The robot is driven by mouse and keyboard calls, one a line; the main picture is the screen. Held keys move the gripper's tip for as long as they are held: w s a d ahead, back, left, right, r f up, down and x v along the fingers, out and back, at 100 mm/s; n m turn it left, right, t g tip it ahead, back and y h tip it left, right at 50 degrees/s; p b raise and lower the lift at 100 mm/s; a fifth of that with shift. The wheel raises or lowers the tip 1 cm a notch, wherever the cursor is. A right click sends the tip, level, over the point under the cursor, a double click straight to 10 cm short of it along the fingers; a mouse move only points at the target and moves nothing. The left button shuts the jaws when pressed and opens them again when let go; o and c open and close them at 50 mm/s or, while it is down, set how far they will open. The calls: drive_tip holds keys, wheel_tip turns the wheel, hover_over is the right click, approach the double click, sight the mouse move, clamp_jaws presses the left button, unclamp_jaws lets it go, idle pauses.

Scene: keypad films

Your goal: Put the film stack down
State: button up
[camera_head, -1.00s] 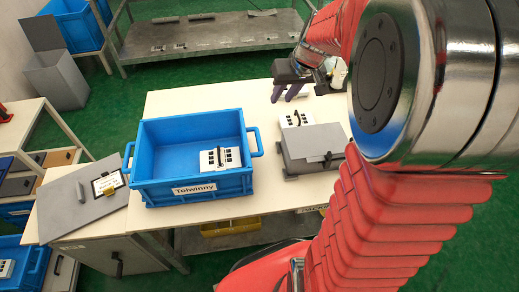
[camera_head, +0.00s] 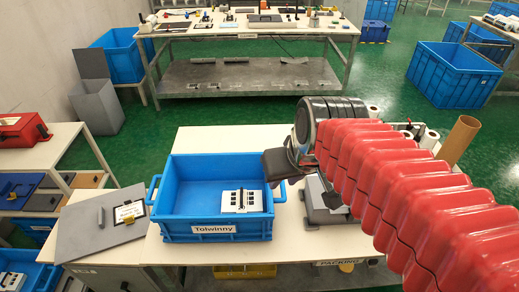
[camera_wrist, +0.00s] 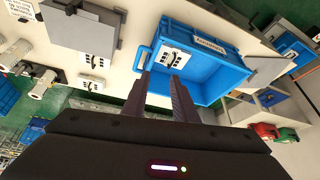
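The blue crate (camera_head: 218,233), labelled Tolwinny, stands on the pale table; it also shows in the wrist view (camera_wrist: 222,88). A white keypad piece with black squares and a dark handle (camera_head: 242,200) lies in its right part. It also shows in the wrist view (camera_wrist: 173,57). I cannot tell whether this piece is the film stack. A similar white keypad piece (camera_wrist: 96,52) lies beside a grey box (camera_wrist: 72,33). My gripper (camera_wrist: 160,75) has its two fingers apart with nothing visible between them. In the head view my gripper (camera_head: 277,166) is near the crate's right rim.
The grey box (camera_head: 322,212) stands right of the crate, partly behind my arm. A grey panel with a clipboard (camera_head: 92,232) lies at the left. A red case (camera_head: 22,130) sits on the left shelf. A second workbench (camera_head: 250,30) stands farther back.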

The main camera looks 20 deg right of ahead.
drive_tip(key=s, duration=0.1)
drive_tip(key=s+a, duration=0.1)
drive_tip(key=s, duration=0.1)
drive_tip(key=s+a, duration=0.1)
drive_tip(key=s, duration=0.1)
drive_tip(key=shift+s+f, duration=0.15)
drive_tip(key=shift+o, duration=0.7)
drive_tip(key=shift+s, duration=0.1)
